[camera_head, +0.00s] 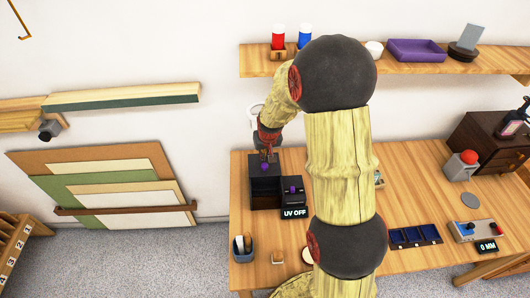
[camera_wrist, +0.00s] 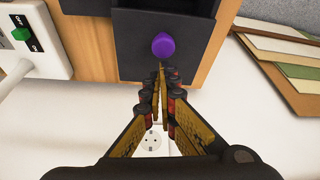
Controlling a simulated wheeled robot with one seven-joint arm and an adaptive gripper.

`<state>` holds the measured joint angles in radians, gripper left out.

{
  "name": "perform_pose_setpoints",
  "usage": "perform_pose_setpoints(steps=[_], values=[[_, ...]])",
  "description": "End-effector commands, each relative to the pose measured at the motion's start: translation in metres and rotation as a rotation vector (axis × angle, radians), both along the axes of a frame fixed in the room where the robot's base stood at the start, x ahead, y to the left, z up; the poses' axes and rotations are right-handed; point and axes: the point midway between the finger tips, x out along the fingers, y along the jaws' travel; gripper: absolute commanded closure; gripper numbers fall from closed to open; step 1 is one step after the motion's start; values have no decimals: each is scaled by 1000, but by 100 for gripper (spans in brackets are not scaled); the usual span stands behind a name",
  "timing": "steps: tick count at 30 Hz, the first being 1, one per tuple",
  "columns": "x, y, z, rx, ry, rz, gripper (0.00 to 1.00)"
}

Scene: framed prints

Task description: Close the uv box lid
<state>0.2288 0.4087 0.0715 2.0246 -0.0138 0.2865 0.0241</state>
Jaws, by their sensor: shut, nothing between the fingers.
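The uv box (camera_head: 266,191) is a dark box at the left end of the table, with a "UV OFF" display (camera_head: 294,213) in front. A dark panel that looks like its lid (camera_head: 254,166) stands raised at the back, with a purple knob (camera_head: 265,167) on it. My gripper (camera_head: 267,153) is at the top of this panel by the knob. In the wrist view my shut, empty fingers (camera_wrist: 162,72) point at the purple knob (camera_wrist: 163,46), very close to it; I cannot tell whether they touch. My arm hides the middle of the table.
A dark unit with another purple knob (camera_head: 293,189) stands right of the box. A pen cup (camera_head: 243,248) is at the table's front left. A shelf (camera_head: 420,65) runs above. A white unit with a green switch (camera_wrist: 20,34) shows in the wrist view.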

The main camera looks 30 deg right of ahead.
Motion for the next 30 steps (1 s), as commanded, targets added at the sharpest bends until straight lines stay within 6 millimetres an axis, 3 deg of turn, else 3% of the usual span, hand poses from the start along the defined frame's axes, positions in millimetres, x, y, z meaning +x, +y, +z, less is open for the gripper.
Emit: perform_pose_setpoints(steps=[14,30], values=[[0,0,-4,0,-1,0,100],[-80,34,-4,0,0,1,100]])
